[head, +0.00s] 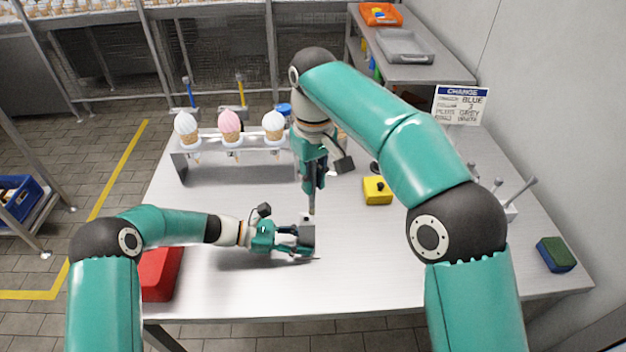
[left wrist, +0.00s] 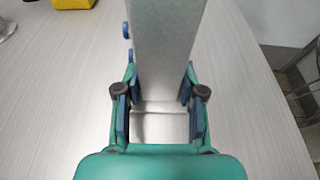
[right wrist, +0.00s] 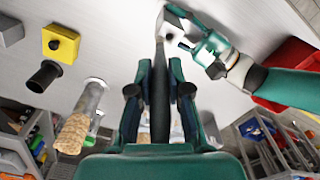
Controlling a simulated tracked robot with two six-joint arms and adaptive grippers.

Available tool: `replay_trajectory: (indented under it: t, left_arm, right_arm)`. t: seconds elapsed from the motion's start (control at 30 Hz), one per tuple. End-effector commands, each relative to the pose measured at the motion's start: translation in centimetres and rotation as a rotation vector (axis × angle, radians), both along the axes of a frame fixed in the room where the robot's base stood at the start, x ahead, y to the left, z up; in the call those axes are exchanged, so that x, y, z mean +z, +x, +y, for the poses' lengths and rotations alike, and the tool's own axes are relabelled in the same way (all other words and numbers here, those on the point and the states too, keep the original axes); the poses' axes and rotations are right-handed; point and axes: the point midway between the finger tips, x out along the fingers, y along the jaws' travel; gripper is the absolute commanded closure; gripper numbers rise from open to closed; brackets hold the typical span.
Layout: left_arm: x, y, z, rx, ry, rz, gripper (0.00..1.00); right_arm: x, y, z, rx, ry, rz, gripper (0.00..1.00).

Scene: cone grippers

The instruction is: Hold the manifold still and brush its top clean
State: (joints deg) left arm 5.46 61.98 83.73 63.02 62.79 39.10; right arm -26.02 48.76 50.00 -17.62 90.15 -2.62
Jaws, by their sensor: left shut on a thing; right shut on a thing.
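The manifold (head: 307,236) is a grey metal block standing on the table near its front middle. My left gripper (head: 296,246) is shut on it from the left. In the left wrist view the manifold (left wrist: 165,40) rises between the fingers (left wrist: 160,110), with small blue fittings on its left side. My right gripper (head: 313,180) points down above the manifold, shut on the slim dark brush (head: 312,202). In the right wrist view the brush (right wrist: 160,85) runs from the fingers towards the manifold (right wrist: 174,22). Whether its tip touches the top cannot be told.
A rack (head: 215,150) with several ice-cream cones stands at the back left. A yellow block (head: 377,190) sits right of my right gripper. A red box (head: 160,272) is at the left edge, a blue-green sponge (head: 556,254) at the far right.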

Motion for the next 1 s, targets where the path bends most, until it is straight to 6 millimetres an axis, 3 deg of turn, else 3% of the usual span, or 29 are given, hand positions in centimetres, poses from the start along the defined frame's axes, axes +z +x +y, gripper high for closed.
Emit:
replay_trajectory:
  t: [0.5,1.0]
  left_arm:
    - [0.0,0.0,0.0,0.0,0.0,0.0,0.94]
    - [0.0,0.0,0.0,0.0,0.0,0.0,0.94]
  right_arm:
    - [4.9,0.1,0.1,0.0,0.001,-0.002,1.0]
    - [5.5,-0.1,0.0,0.001,0.0,0.0,1.0]
